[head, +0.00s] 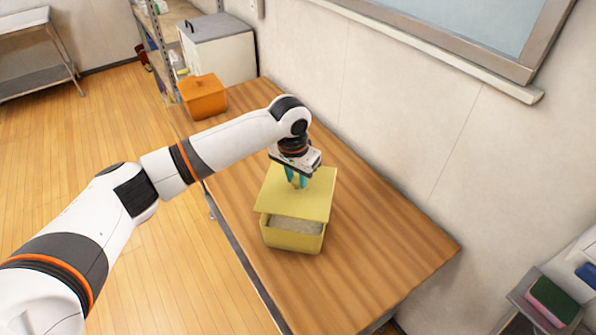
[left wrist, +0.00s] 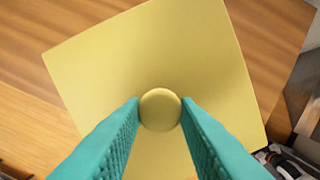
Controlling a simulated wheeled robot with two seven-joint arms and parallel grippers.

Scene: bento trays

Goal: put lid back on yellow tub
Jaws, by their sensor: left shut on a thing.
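The yellow tub (head: 292,240) stands on the wooden table. Its yellow lid (head: 297,200) is over the tub but shifted towards the back, so a strip of the tub's pale inside shows at the front. My left gripper (head: 298,182) points down over the lid and is shut on the lid's round knob (left wrist: 160,110). In the left wrist view the teal fingers (left wrist: 160,112) stand on both sides of the knob, and the lid fills most of the picture. Whether the lid touches the tub's rim I cannot tell. My right gripper is not in view.
An orange lidded box (head: 204,98) stands at the far end of the table (head: 375,255). A wall with a framed board runs along the right side. A shelf with a green and pink sponge (head: 553,300) is at the lower right. The table's front part is clear.

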